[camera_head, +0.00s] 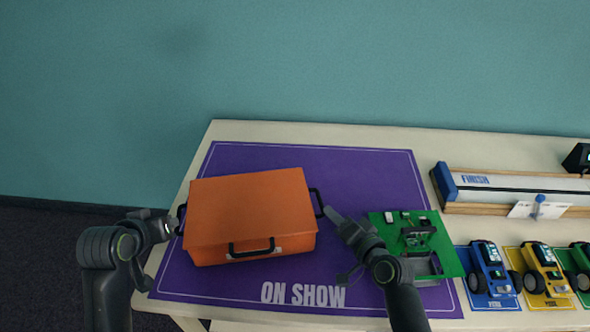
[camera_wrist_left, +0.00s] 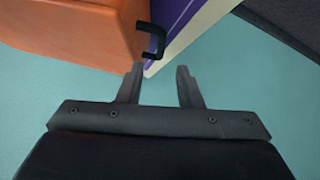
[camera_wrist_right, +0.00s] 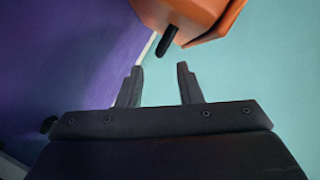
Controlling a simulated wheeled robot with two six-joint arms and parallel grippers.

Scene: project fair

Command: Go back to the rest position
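An orange case (camera_head: 250,210) with black handles on its front and both sides sits closed on the purple mat (camera_head: 370,165) marked ON SHOW. My left gripper (camera_head: 172,226) is just outside the case's left handle (camera_head: 181,218). In the left wrist view its fingers (camera_wrist_left: 160,82) are apart with nothing between them, and the black handle (camera_wrist_left: 152,40) lies beyond the tips. My right gripper (camera_head: 335,220) is beside the case's right handle (camera_head: 317,203). In the right wrist view its fingers (camera_wrist_right: 158,80) are apart and empty, with the handle (camera_wrist_right: 167,41) ahead of the tips.
A green circuit board (camera_head: 445,258) lies right of the case, partly hidden by my right arm. Toy cars, blue (camera_head: 490,268) and yellow (camera_head: 542,270) among them, stand on cards further right. A track marked FINISH (camera_head: 510,185) lies behind them. Bare mat shows behind the case.

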